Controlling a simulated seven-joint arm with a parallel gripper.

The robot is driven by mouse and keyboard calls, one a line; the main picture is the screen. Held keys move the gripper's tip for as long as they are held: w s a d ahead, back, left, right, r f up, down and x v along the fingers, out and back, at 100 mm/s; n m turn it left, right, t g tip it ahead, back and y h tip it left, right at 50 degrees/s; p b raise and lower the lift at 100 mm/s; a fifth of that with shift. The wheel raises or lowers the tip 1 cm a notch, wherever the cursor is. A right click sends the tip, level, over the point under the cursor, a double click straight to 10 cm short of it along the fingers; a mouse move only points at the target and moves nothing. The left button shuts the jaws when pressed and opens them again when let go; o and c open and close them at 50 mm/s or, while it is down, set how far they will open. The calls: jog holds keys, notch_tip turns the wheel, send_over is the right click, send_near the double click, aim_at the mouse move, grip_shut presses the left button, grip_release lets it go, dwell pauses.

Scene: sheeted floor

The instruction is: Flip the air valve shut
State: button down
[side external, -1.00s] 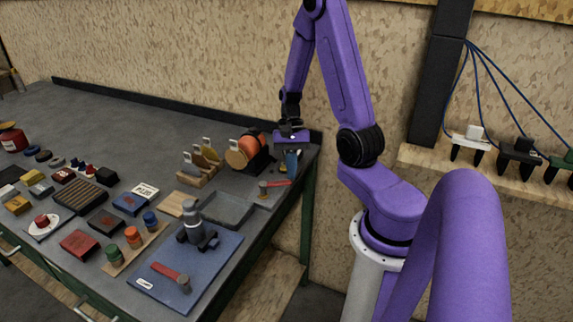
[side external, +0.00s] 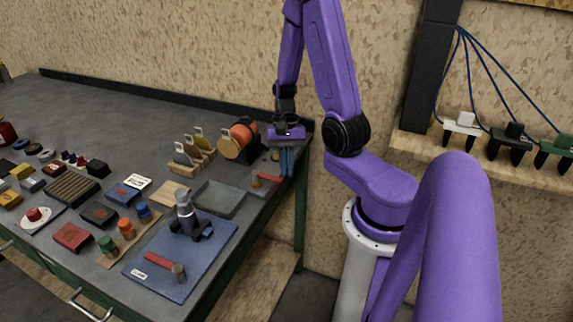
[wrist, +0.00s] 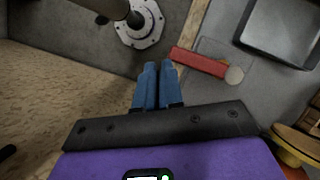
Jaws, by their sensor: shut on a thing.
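The air valve seems to be the red lever (side external: 269,177) with a pale round end, near the right end of the bench. In the wrist view the red lever (wrist: 198,62) lies flat, its grey round end (wrist: 234,76) at the right. My gripper (side external: 287,175) points down beside the lever's right end in the side view. In the wrist view my gripper (wrist: 158,66) has its blue fingers drawn together, tips close to the lever's near-left end. I see nothing between them. Whether they touch the lever I cannot tell.
A grey tray (side external: 220,198) stands close to the valve. An orange round-bodied tool (side external: 243,133) and wooden-slotted scrapers (side external: 193,150) are behind it. A blue mat (side external: 150,284) holds a dark upright fixture (side external: 186,212) and another red-handled piece (side external: 158,260). The bench edge is close to my gripper.

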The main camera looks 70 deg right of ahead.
jog(key=shift+s+a, duration=0.15)
jog(key=shift+s, duration=0.05)
jog(key=s+v, duration=0.1)
jog(key=v, duration=0.9)
jog(key=shift+s+d, duration=0.2)
jog(key=shift+d, duration=0.2)
jog(key=a+r+n+h, duration=0.2)
jog(key=a+n+h, duration=0.1)
jog(key=a+n, duration=0.9)
jog(key=s+a+r+n+t, duration=0.1)
jog(key=s+a+n+t, duration=0.1)
jog(key=s+a+n, duration=0.7)
jog(key=s+n, duration=0.1)
jog(key=n, duration=0.3)
jog(key=shift+s+a, duration=0.15)
jog(key=shift+a, duration=0.1)
